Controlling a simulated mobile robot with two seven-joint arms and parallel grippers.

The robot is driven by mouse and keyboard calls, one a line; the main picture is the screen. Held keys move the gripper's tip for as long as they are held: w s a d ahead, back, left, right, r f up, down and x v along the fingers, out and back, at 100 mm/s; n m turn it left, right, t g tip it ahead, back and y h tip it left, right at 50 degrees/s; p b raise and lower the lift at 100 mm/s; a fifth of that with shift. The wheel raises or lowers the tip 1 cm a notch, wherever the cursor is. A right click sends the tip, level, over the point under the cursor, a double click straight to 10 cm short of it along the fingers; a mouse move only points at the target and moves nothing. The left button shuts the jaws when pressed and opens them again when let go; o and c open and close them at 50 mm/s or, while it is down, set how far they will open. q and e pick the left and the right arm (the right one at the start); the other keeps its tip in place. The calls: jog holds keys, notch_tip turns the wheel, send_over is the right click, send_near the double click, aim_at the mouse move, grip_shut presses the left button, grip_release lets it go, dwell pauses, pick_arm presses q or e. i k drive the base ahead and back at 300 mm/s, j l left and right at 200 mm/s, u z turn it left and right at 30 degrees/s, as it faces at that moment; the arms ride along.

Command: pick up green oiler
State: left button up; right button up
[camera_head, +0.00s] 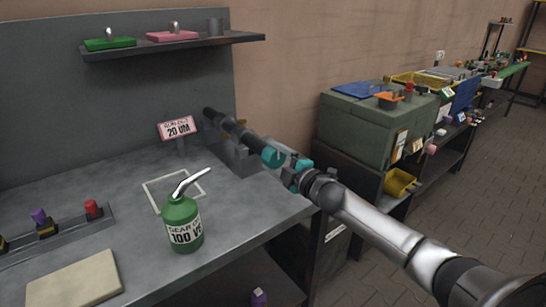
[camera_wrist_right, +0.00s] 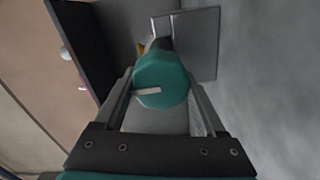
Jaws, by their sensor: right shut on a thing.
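The green oiler (camera_head: 183,226) stands upright on the grey bench, with a bent silver spout and a white label reading "100". It stands at the front edge of a white square outline (camera_head: 150,188). My right gripper (camera_head: 282,166) is beyond and to the right of it, apart from it. That gripper is shut on the teal end of a dark, long tool (camera_head: 240,133), which lies at a grey metal holder (camera_head: 240,160). In the wrist view the teal end (camera_wrist_right: 162,82) sits between the fingers. My left gripper is not in view.
A pink sign (camera_head: 179,127) reading "20 UM" stands behind the oiler. A rack (camera_head: 60,238) with coloured knobs and a beige plate (camera_head: 75,280) are on the left. A shelf (camera_head: 170,43) hangs above. A green-grey box (camera_head: 365,130) stands to the right.

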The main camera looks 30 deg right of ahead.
aim_at(180, 216)
jog(key=k+l, duration=0.1)
jog(key=k, duration=1.1)
